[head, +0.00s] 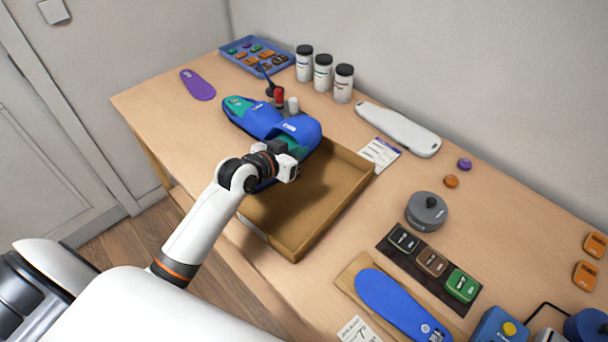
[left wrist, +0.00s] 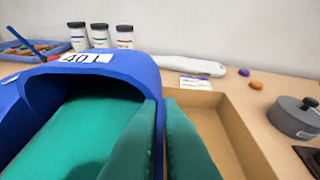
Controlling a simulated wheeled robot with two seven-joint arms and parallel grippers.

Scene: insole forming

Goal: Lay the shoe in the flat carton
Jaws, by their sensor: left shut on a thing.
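A blue open-toed shoe (head: 297,131) with a teal insole is at the far-left corner of the flat carton (head: 318,205). My left gripper (head: 287,157) is shut on the side wall of this shoe. In the left wrist view the shoe (left wrist: 120,66) fills the left side, with a "40 L" label on its strap, and the carton (left wrist: 235,128) lies to its right. The shoe appears raised, partly over the carton's edge; the gripper and arm hide its near part. The carton's visible floor is empty. A second blue shoe (head: 258,118) lies behind it. My right gripper is out of view.
Behind the shoes are three jars (head: 323,73), a red-capped tool (head: 279,96) and a blue tray (head: 257,55). A white long case (head: 398,128) and a card (head: 380,153) lie beyond the carton. A grey pot (head: 427,211) stands to its right.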

